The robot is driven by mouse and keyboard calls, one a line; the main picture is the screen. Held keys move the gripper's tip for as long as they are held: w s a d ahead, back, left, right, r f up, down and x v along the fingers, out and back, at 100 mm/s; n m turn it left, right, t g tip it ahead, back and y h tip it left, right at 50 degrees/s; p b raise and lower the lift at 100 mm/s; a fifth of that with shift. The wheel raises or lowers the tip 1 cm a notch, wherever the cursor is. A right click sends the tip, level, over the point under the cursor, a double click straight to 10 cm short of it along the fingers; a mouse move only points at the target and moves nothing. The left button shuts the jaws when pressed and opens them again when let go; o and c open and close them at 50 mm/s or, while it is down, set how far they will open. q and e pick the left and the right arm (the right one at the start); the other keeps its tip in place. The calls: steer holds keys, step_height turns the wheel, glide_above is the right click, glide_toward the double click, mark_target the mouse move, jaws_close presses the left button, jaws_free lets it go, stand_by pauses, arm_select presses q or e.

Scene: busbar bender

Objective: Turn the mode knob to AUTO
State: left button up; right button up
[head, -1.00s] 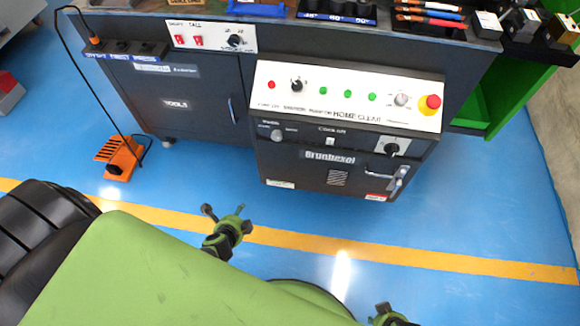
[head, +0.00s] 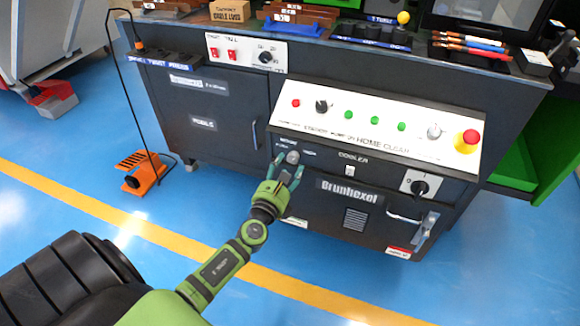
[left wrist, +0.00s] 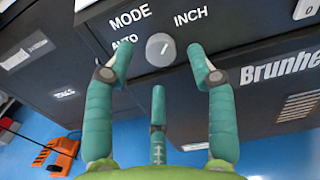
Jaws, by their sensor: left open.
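The mode knob (left wrist: 160,49) is a small round grey knob on the dark cabinet front. In the left wrist view it sits under the word MODE, with AUTO at its left and INCH at its upper right. Its light pointer mark leans up and to the right, toward INCH. My left gripper (head: 287,172) is open in front of the knob (head: 292,157). In the left wrist view, two teal fingers stand to either side of the knob and the third is below it; they look apart from it. My right gripper is out of view.
Above the knob is a sloped white panel (head: 375,131) with buttons and a red emergency stop (head: 467,141). An orange foot pedal (head: 143,172) stands on the blue floor at the left.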

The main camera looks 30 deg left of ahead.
arm_select(q)
steer(key=shift+x, duration=1.15)
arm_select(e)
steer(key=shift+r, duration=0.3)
arm_select(q)
steer(key=shift+c, duration=0.4)
jaws_close()
